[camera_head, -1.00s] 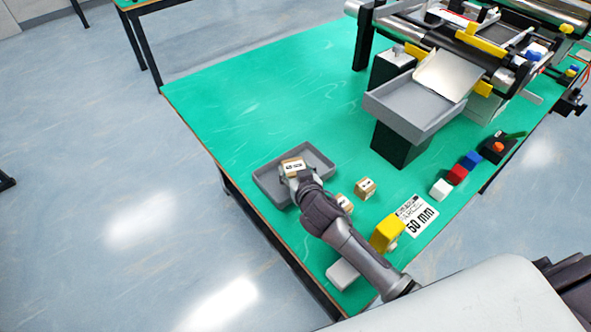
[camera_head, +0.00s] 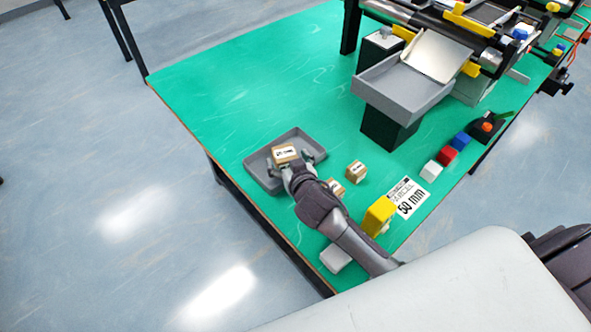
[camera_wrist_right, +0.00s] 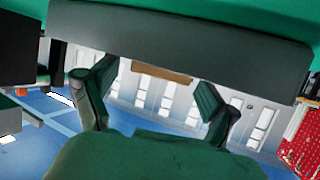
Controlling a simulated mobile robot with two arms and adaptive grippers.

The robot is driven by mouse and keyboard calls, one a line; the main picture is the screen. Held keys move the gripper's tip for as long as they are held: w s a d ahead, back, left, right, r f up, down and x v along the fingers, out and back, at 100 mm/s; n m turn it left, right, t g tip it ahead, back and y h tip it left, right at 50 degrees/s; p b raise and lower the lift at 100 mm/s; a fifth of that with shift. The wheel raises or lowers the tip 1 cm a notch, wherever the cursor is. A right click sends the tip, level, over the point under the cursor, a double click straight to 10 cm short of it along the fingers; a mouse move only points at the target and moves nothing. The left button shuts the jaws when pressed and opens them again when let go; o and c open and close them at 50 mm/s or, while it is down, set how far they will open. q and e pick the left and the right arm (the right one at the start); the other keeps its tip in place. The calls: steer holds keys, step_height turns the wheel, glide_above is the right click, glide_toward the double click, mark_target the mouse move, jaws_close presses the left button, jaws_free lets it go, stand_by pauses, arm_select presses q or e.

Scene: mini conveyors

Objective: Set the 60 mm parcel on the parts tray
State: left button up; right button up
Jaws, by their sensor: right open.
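My right gripper (camera_head: 290,162) is at the tray, just on the near side of the parcel. Its fingers (camera_wrist_right: 158,95) are spread apart in the right wrist view. There, only a brown strip of the parcel (camera_wrist_right: 162,72) shows past the grey tray wall (camera_wrist_right: 180,42), and no finger is seen touching it. My left gripper is not in view.
A conveyor with a grey chute bin (camera_head: 405,95) stands behind. The table's left part is clear.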

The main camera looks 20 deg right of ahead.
steer(key=v, duration=1)
